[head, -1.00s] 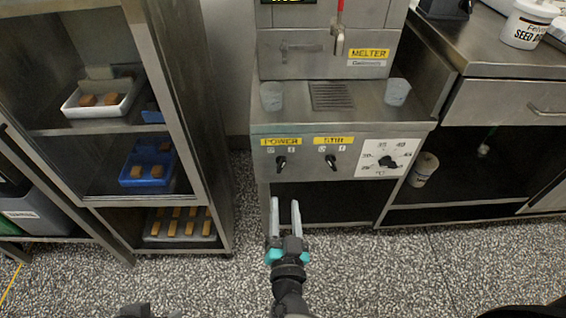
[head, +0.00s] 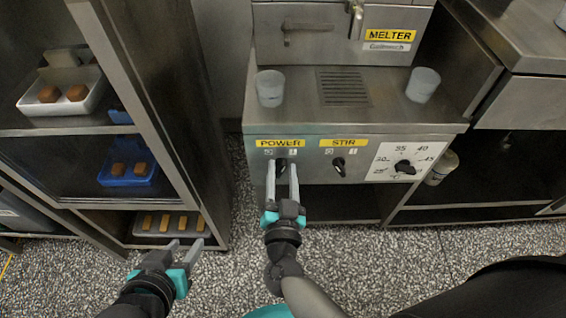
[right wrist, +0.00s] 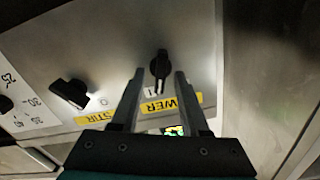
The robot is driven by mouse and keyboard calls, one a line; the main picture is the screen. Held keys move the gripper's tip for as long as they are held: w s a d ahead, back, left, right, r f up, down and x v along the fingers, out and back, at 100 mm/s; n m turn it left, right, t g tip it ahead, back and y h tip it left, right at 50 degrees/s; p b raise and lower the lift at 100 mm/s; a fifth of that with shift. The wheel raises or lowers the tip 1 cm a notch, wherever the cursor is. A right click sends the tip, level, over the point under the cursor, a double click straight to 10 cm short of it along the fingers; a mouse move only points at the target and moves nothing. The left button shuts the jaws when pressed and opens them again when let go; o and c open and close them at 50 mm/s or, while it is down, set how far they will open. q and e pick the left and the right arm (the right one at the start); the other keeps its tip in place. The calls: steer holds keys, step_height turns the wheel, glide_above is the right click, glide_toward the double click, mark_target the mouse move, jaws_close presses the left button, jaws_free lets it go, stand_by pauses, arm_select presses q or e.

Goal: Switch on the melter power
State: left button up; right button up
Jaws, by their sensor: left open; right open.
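The melter (head: 385,75) stands ahead, with a front panel carrying a yellow POWER label (head: 280,143). The black POWER knob (head: 282,163) is below that label, partly behind my right gripper's fingertips. My right gripper (head: 282,166) is open and raised to the panel at this knob. In the right wrist view the POWER knob (right wrist: 160,64) shows between the open fingertips (right wrist: 159,75), with a gap on each side. Its marks are partly hidden, and I cannot tell which one it points at. My left gripper (head: 187,247) is open and empty, low over the floor at left.
The STIR knob (head: 339,165) and a temperature dial (head: 404,167) are right of POWER. Two cups (head: 270,88) (head: 423,85) stand on the melter's ledge. A shelf rack (head: 160,120) with trays is at left. A steel counter (head: 530,40) is at right.

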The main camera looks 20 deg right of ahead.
steer(key=shift+w, duration=0.1)
jaws_close()
stand_by(0.4)
